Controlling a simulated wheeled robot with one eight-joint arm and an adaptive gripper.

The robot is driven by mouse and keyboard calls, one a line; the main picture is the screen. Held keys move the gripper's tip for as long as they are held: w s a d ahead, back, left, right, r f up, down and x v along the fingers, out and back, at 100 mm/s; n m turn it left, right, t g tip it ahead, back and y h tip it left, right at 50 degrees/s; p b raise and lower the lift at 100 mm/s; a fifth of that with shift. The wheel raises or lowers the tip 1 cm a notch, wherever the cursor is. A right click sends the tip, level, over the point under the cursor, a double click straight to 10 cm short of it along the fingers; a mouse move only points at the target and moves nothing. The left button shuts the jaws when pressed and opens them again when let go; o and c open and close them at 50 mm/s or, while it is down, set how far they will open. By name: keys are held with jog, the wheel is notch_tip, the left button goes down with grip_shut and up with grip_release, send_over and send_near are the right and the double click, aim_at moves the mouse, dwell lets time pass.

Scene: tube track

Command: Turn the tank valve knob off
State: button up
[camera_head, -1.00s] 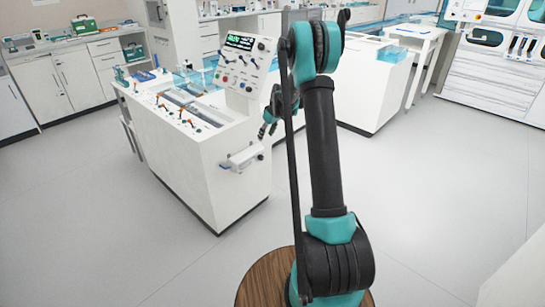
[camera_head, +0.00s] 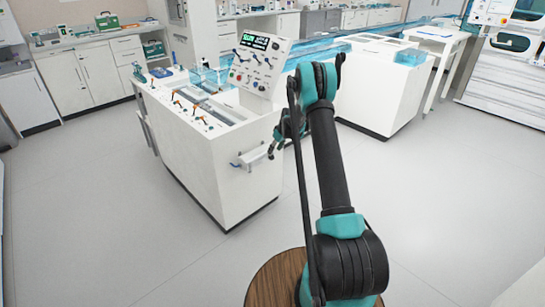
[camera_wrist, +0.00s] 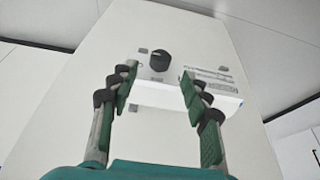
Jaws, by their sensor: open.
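The black round knob (camera_wrist: 160,60) is on a white panel in the wrist view. A light mark shows on its face. My gripper (camera_wrist: 158,78) is open and empty. Its two green-and-black fingers stand apart, with the knob beyond and between their tips. No contact with the knob shows. In the head view my gripper (camera_head: 274,148) is at the right of a small white box (camera_head: 250,158) on the end of the white tank cabinet (camera_head: 225,185). I cannot make out the knob there.
A tilted control panel (camera_head: 257,66) with switches and a display stands on top of the cabinet. Several orange-handled levers (camera_head: 200,120) are on its top. The grey floor (camera_head: 450,200) to the right is clear.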

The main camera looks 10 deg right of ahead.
aim_at(271, 157)
jog(key=x, duration=0.5)
jog(key=shift+w+f, duration=0.1)
jog(key=shift+f, duration=0.2)
jog(key=shift+a, duration=0.1)
grip_shut()
